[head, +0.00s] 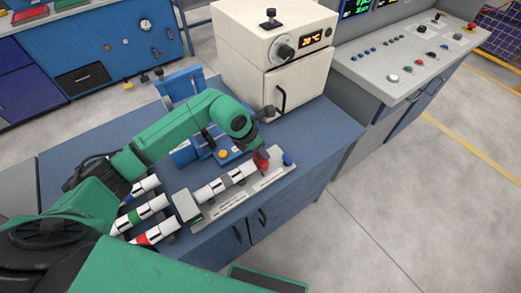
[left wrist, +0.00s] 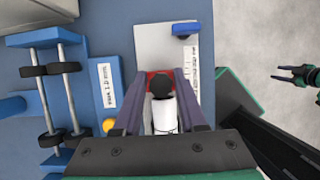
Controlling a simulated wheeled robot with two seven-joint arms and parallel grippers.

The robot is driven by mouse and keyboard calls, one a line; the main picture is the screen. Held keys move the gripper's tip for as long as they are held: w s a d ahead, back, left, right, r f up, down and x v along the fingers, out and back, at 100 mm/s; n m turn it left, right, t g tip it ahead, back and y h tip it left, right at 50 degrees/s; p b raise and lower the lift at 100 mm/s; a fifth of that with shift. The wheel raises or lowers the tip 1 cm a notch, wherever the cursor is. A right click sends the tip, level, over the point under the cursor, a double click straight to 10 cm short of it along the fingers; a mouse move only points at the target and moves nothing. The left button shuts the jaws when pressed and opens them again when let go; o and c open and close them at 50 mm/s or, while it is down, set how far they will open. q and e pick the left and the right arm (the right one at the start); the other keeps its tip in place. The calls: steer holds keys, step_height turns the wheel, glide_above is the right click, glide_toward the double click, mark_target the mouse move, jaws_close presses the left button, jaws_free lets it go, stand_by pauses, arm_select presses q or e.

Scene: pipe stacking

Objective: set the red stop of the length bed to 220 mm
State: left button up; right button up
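The length bed (head: 236,200) is a long grey rail on the blue bench, with a printed scale strip along its side in the left wrist view (left wrist: 192,58). The red stop (head: 261,161) is near its far end. White pipe pieces (head: 212,188) lie in line on the bed; a black round end reaches the red stop (left wrist: 150,76) in the left wrist view. My left gripper (left wrist: 160,76) is over the bed, its fingers close against both sides of the red stop. The scale figures are too small to read. My right gripper (left wrist: 293,75) shows over the floor, fingers apart and empty.
A blue block (head: 288,159) sits at the bed's far end. A blue fixture with a yellow button (head: 223,153) stands beside the bed. Several banded pipes (head: 148,208) lie at the near left. A cream oven (head: 275,50) stands behind. The floor at right is clear.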

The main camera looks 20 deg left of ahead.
arm_select(q)
steer(key=shift+o, duration=0.8)
steer(key=shift+s, duration=0.1)
steer(key=b+v, duration=0.3)
steer(key=v, duration=1.1)
steer(key=shift+r, duration=0.3)
